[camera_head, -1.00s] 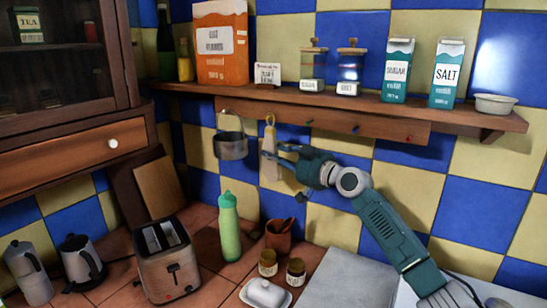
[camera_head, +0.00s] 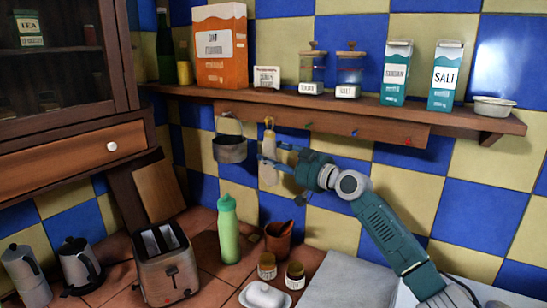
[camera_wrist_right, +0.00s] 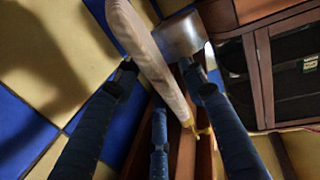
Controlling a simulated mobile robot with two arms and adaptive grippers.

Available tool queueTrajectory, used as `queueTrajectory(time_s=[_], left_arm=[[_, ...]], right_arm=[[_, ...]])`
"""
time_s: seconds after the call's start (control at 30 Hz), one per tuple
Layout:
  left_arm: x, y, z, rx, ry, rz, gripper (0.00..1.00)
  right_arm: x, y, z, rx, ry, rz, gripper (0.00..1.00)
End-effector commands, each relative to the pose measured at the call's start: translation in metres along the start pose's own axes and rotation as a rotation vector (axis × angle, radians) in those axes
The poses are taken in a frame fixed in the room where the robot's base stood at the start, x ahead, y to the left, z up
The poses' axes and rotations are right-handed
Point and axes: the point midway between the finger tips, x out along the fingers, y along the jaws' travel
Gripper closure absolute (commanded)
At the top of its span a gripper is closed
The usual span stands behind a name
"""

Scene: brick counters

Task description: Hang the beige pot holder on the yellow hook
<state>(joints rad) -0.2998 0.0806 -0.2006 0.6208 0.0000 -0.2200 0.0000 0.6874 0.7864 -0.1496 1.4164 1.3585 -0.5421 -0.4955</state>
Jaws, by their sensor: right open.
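The beige pot holder (camera_head: 268,172) hangs against the wall under the shelf's wooden rail, at the yellow hook (camera_head: 268,122). In the right wrist view the pot holder (camera_wrist_right: 150,55) runs up from beside the yellow hook (camera_wrist_right: 203,135). Whether its loop is fully around the hook is too small to tell. My right gripper (camera_head: 268,152) is open, its fingers (camera_wrist_right: 158,105) spread around the pot holder from the right. The part of the pot holder behind the fingers is hidden. My left gripper is not in view.
A metal pot (camera_head: 230,149) hangs just left of the pot holder. Green (camera_head: 307,125), blue (camera_head: 355,132) and red (camera_head: 408,141) hooks to the right are empty. The shelf (camera_head: 345,103) above carries boxes and jars. A green bottle (camera_head: 228,230) and toaster (camera_head: 167,265) stand below.

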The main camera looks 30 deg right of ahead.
Motion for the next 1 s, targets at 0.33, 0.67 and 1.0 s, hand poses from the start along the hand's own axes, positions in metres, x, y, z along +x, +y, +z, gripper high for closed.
queueTrajectory(time_s=[0.33, 0.67, 1.0], left_arm=[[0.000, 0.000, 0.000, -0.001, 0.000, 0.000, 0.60], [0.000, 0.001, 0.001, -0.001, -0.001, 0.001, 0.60], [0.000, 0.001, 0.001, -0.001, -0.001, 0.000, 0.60]], right_arm=[[-0.029, 0.000, 0.002, -0.004, -0.003, 0.000, 0.59], [-0.087, 0.000, 0.002, -0.001, -0.004, 0.000, 0.59], [-0.117, 0.000, 0.001, 0.001, -0.001, 0.000, 0.59]])
